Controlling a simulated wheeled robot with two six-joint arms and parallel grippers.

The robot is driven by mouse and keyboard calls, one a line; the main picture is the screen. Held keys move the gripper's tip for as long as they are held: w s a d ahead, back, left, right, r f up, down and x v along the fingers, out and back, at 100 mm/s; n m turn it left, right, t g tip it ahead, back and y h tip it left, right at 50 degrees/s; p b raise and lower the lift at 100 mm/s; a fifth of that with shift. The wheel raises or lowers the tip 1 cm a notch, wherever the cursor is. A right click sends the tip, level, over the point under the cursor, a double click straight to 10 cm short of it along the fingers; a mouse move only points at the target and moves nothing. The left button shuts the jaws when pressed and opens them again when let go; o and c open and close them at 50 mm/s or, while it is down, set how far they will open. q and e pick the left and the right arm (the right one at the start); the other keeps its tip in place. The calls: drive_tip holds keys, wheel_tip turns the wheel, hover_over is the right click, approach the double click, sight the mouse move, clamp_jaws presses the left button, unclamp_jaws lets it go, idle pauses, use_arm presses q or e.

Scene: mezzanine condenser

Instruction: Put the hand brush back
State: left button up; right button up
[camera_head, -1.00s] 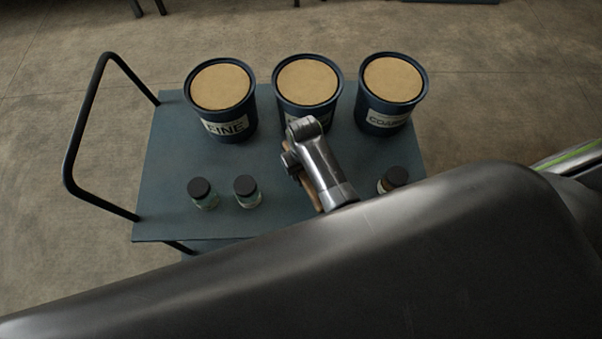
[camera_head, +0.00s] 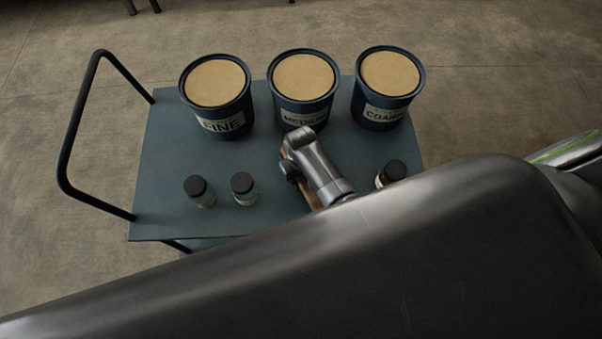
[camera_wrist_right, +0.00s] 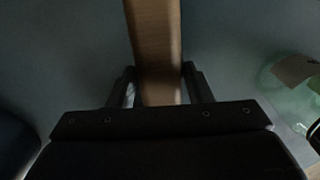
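The hand brush shows as a brown wooden strip (camera_head: 312,192) beside and under my right wrist, low over the blue-grey cart top; the rest is hidden by my arm. In the right wrist view its wooden handle (camera_wrist_right: 155,40) runs down between the fingers of my right gripper (camera_wrist_right: 160,78). The fingers stand on either side of the handle, with a narrow gap showing on the left, so the gripper looks open around it. The bristles are not visible. My left gripper is not in view.
The cart (camera_head: 165,150) holds three blue buckets, FINE (camera_head: 217,95), MEDIUM (camera_head: 303,88) and COARSE (camera_head: 388,86), along its far side. Two dark-lidded jars (camera_head: 199,191) (camera_head: 244,188) stand left of my wrist, another (camera_head: 390,174) right. A black handle (camera_head: 75,130) rises at the left.

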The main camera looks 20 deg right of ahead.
drive_tip(key=o, duration=0.4)
drive_tip(key=shift+r, duration=0.55)
wheel_tip(320, 180, up, 11)
drive_tip(key=p, duration=0.1)
idle(0.5)
